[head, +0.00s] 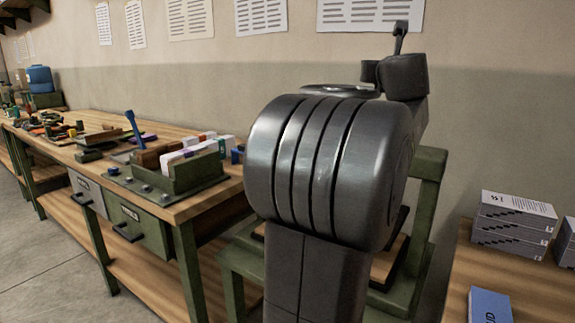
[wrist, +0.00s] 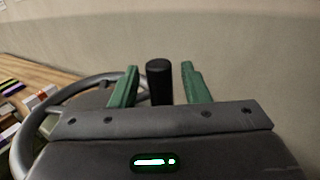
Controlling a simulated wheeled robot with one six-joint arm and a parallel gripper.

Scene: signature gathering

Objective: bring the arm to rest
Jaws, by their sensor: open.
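My gripper (wrist: 161,68) shows in the wrist view as two green fingers set well apart, so it is open. A black upright cylinder (wrist: 159,82) shows between the fingers, with a gap on either side. I cannot tell whether it is part of my own arm. In the head view my dark grey arm fills the middle and rises in front of the wall. A smaller dark part of it shows at the upper right of the large joint. The fingers cannot be made out there.
A long wooden workbench (head: 210,206) with tools and a green card holder (head: 190,170) runs along the left. Behind my arm is a green frame (head: 428,166). At right, a table (head: 540,292) bears grey boxes (head: 513,220) and a blue box (head: 490,305). Floor shows at lower left.

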